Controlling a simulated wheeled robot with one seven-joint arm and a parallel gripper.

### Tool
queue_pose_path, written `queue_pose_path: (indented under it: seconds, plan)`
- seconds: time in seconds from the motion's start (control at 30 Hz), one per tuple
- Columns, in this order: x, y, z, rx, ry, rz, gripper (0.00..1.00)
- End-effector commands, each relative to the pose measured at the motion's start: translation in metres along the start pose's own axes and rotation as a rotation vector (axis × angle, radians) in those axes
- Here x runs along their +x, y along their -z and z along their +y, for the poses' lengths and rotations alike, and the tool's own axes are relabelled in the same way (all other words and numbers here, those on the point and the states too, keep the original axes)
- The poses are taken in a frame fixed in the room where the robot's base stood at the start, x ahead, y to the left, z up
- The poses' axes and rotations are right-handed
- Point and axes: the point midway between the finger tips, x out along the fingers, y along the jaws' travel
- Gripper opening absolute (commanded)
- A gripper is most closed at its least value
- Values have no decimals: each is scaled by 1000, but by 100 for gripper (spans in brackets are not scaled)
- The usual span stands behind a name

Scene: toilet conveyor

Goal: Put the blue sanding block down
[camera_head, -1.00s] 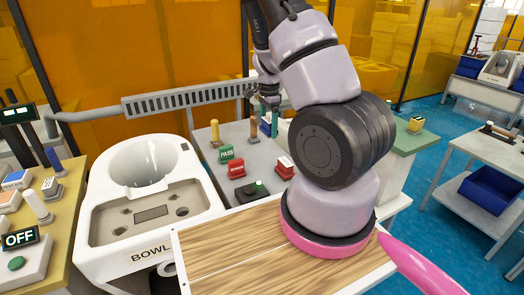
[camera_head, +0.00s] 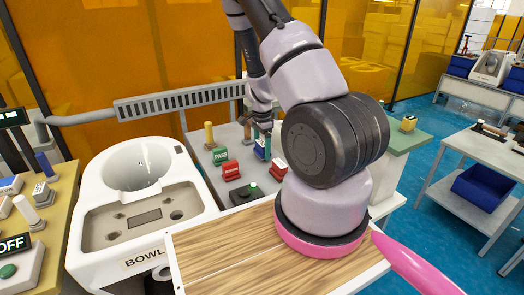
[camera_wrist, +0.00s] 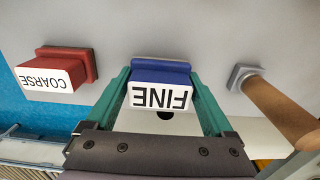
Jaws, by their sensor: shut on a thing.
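The blue sanding block (camera_wrist: 162,70) has a white end marked FINE. In the wrist view it sits between the two teal fingers of my gripper (camera_wrist: 160,88), which is shut on it. In the head view the block (camera_head: 260,152) shows beneath my gripper (camera_head: 263,140), over the grey bench top, behind the red block. Whether its underside touches the bench I cannot tell.
A red block marked COARSE (camera_wrist: 65,70) stands to one side, also in the head view (camera_head: 279,167). A wooden-handled tool (camera_wrist: 280,110) stands on the other side. A white toilet bowl (camera_head: 140,205) is farther left.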

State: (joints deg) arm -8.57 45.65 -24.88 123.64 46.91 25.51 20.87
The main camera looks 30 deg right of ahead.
Motion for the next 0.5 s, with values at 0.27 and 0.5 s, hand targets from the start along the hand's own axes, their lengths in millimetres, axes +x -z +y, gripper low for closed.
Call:
queue_pose_path:
  seconds: [0.27,0.5]
  plan:
    - [7,0,-1,0,2,1,17]
    - [12,0,0,1,1,0,17]
